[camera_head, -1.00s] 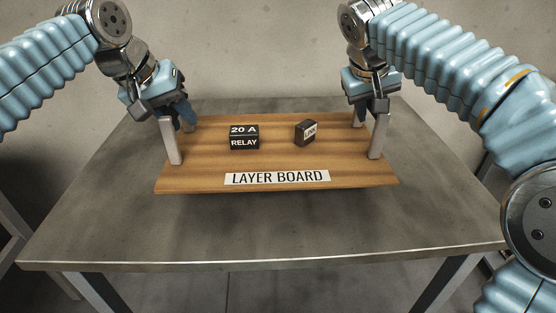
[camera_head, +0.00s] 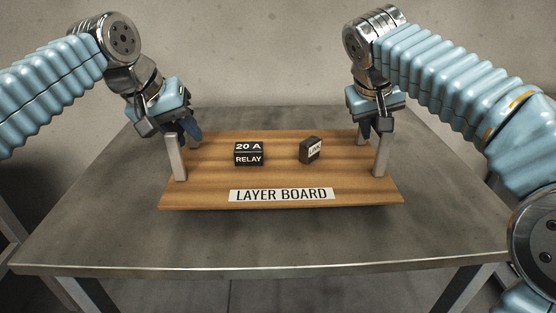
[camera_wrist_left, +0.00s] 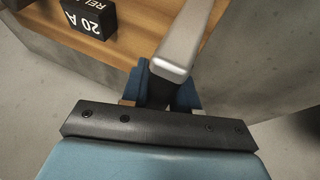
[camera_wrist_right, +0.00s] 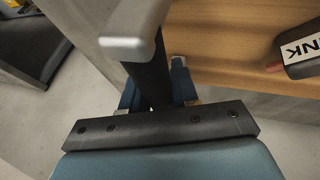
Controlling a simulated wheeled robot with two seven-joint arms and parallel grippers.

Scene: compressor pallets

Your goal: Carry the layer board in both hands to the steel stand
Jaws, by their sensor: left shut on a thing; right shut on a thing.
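The wooden layer board (camera_head: 280,178) is level over the grey steel stand (camera_head: 270,243), with a shadow below its front edge; I cannot tell whether it touches. My left gripper (camera_head: 188,130) is shut on the board's left handle (camera_head: 177,158), also close in the left wrist view (camera_wrist_left: 185,38). My right gripper (camera_head: 374,124) is shut on the right handle (camera_head: 381,156), which also fills the top of the right wrist view (camera_wrist_right: 130,30). The fingers partly hide both handles. A black 20 A relay (camera_head: 249,154) and a small dark link block (camera_head: 311,149) stand on the board.
The stand's top is bare left, right and in front of the board. Its front edge (camera_head: 270,271) faces me. A plain grey wall (camera_head: 250,50) rises behind it. Parts of other frames show at the far left (camera_head: 25,255).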

